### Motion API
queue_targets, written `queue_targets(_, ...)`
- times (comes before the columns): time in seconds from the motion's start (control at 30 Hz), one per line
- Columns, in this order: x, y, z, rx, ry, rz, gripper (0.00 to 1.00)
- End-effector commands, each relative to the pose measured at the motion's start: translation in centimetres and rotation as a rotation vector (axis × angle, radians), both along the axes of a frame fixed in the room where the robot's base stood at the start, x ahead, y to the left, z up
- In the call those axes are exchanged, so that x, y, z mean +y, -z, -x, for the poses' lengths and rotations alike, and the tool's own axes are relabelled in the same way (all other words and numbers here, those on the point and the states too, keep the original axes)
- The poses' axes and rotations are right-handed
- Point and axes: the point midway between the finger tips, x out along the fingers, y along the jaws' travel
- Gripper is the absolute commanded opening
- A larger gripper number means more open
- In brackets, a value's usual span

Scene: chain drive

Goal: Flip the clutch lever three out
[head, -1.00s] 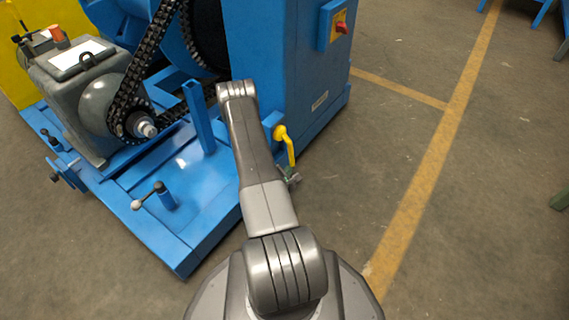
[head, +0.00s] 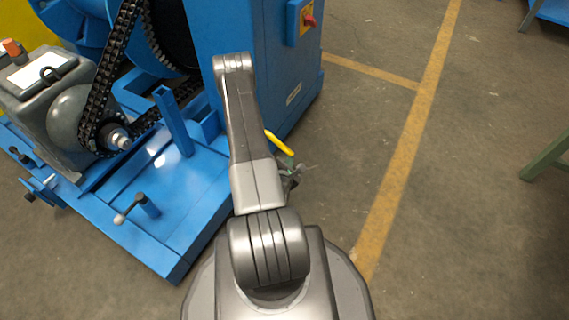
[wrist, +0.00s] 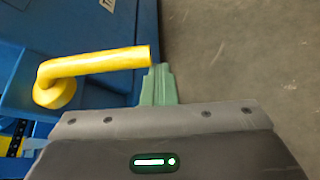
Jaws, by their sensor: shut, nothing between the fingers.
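The yellow lever (head: 280,144) sticks out from the side of the blue cabinet, just right of my arm in the head view. In the wrist view the yellow lever (wrist: 95,62) has its round pivot at the left and its bar reaching right, away from the cabinet. My gripper (wrist: 161,72) has green fingers, shut with nothing between them. The fingertips are at the bar's free end, on its near side; I cannot tell whether they touch. In the head view my gripper (head: 290,167) is small and partly hidden by my arm, as is the lever's pivot.
The blue cabinet (head: 265,75) stands beside the lever, with a red switch (head: 308,20). Open floor lies right; a green leg (head: 545,157) stands far right.

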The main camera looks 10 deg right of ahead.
Motion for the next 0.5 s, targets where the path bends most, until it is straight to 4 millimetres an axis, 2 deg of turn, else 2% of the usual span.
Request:
queue_targets(0.03,-0.2,-0.9,0.0,-0.004,0.001,0.001,0.0)
queue_targets(0.2,-0.5,-2.2,0.2,-0.004,0.001,0.001,0.0)
queue_targets(0.5,-0.6,-3.4,0.4,-0.004,0.001,0.001,0.0)
